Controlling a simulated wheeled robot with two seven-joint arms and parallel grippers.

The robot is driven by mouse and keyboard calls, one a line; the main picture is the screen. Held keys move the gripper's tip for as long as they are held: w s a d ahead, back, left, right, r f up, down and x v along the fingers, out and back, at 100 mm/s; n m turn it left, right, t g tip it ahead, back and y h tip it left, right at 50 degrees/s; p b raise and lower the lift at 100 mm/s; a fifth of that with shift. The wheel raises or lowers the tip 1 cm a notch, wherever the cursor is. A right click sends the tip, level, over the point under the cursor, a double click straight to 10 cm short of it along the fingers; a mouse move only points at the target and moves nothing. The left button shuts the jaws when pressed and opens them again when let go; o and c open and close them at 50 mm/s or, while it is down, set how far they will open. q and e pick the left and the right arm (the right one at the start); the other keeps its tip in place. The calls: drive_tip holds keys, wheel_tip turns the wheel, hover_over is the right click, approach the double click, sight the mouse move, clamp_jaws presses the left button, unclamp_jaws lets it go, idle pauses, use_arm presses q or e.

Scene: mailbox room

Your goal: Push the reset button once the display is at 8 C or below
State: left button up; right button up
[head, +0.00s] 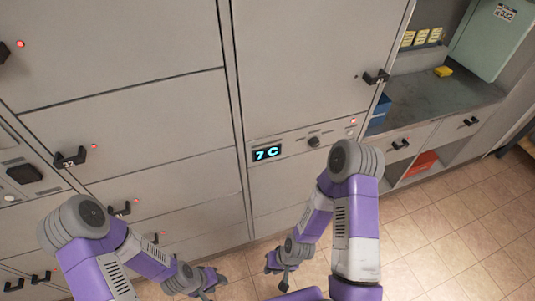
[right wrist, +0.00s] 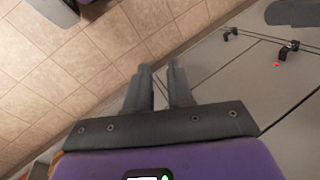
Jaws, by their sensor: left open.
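The display (head: 266,152) on the locker front reads "7 C" in bright blue digits. It sits on a narrow control strip with a dark round knob (head: 314,142) to its right. Which small part of the strip is the reset button I cannot tell. My left gripper (head: 213,281) is low in the head view, open and empty, below and left of the display. My right gripper (head: 274,270) is also low, below the display and apart from the strip. The right wrist view shows its two fingers (right wrist: 160,88) with a narrow gap and nothing between them.
Grey locker doors with dark handles (head: 70,158) and red lights fill the left. A dark counter (head: 435,100) at right holds a yellow item (head: 443,71); blue items (head: 379,110) stand beside it. A red-orange item (head: 422,163) lies in a cubby below. Tiled floor (head: 450,230) is open at lower right.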

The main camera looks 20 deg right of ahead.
clamp_jaws()
idle(1.3)
